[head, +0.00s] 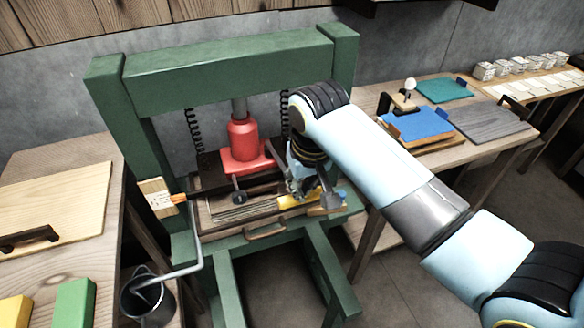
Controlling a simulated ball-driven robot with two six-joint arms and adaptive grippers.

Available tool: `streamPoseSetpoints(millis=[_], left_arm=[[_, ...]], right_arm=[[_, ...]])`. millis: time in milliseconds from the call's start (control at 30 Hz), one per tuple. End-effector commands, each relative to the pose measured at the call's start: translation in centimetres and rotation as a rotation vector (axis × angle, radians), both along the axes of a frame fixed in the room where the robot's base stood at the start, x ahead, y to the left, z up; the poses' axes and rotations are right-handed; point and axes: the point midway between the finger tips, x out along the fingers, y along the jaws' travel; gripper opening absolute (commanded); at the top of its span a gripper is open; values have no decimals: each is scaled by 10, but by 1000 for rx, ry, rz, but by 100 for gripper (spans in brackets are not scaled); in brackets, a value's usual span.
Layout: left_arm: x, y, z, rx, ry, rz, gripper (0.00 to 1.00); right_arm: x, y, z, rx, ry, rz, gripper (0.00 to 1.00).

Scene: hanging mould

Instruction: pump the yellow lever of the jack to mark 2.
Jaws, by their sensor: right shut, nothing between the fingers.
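The red jack (243,140) stands upright in the middle of the green press frame (228,66), with its grey rod running up to the top beam. The yellow lever (297,200) shows low at the jack's right, partly hidden by my right gripper (318,196). That gripper is shut, with nothing seen in it, and is at or just above the lever. I cannot tell whether it touches. A pale scale plate (157,197) with an orange pointer (178,198) is on the frame's left; its marks are too small to read. My left gripper is not in view.
A wooden table (65,243) with a board is at the left, beside a metal bucket (150,297). A right-hand table carries a blue mat (418,122), a grey board (490,123) and a teal mat (442,90). My right arm crosses the space before it.

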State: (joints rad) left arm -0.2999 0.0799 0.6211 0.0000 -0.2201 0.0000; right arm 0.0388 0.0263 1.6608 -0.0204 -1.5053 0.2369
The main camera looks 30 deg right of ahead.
Motion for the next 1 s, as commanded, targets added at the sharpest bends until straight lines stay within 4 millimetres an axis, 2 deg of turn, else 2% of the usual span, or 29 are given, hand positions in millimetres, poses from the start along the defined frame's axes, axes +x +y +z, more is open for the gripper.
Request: streamPoseSetpoints(millis=[133, 467, 800, 1000], left_arm=[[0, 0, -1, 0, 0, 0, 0], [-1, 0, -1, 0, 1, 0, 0], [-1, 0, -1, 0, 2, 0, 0], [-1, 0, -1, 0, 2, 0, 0]], right_arm=[[0, 0, 13, 0, 1, 0, 0], [0, 0, 17, 0, -1, 0, 0], [1, 0, 58, -1, -3, 0, 0], [0, 0, 74, 0, 0, 0, 0]])
